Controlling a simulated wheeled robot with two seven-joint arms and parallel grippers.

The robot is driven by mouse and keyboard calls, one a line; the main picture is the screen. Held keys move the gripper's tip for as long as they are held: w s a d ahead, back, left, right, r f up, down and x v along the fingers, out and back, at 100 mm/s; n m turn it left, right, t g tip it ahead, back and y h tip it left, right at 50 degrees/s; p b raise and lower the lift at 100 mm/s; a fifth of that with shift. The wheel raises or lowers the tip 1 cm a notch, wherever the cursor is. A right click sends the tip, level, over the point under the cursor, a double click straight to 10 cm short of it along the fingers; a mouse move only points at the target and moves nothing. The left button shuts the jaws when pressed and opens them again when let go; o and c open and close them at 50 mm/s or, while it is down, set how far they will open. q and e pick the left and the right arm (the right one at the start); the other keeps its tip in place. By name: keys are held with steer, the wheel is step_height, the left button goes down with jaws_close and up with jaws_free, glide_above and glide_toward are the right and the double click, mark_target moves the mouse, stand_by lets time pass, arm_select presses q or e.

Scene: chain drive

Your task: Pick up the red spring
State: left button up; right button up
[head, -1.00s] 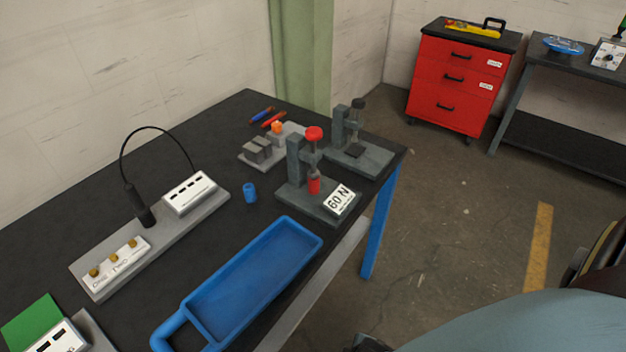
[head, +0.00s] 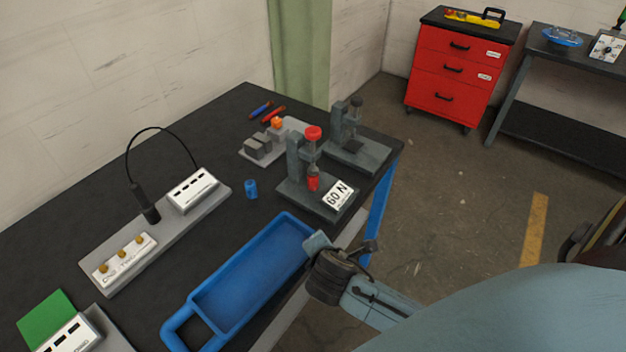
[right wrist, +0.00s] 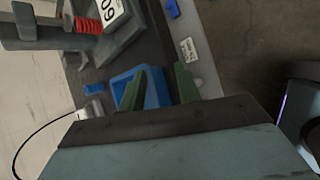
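The red spring (head: 313,183) stands upright in the grey press (head: 293,165) with the red knob and the "60 N" label. In the right wrist view the red spring (right wrist: 87,26) shows at the upper left, with its coils visible. My right gripper (head: 344,246) is in front of the press and to its lower right, beside the right end of the blue tray. Its two green fingers (right wrist: 161,72) are spread apart with nothing between them, clear of the spring. My left gripper is not in view.
The blue handled tray (head: 205,299) lies at the table's front edge. A small blue cylinder (head: 251,189) stands left of the press. A second press (head: 362,154) stands behind it. A grey board with a black cable (head: 160,140) is at the left.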

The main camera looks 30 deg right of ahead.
steer(key=w+d+r+n+t+h, duration=0.2)
steer(key=w+r+n+t, duration=0.2)
steer(key=w+n, duration=0.5)
steer(key=n, duration=0.2)
glide_toward(313, 180)
steer(key=x, duration=0.2)
steer(key=f+x, duration=0.1)
steer(key=x, duration=0.1)
steer(key=shift+w+f+b, duration=0.15)
steer(key=shift+w+b, duration=0.05)
steer(key=shift+b, duration=0.2)
steer(key=shift+w+d, duration=0.25)
steer(key=shift+w, duration=0.2)
steer(key=x, duration=0.4)
steer(key=shift+w+d+b, duration=0.15)
steer(key=shift+d+b, duration=0.05)
steer(key=shift+b, duration=0.2)
steer(key=c, duration=0.6)
steer(key=shift+r, duration=0.2)
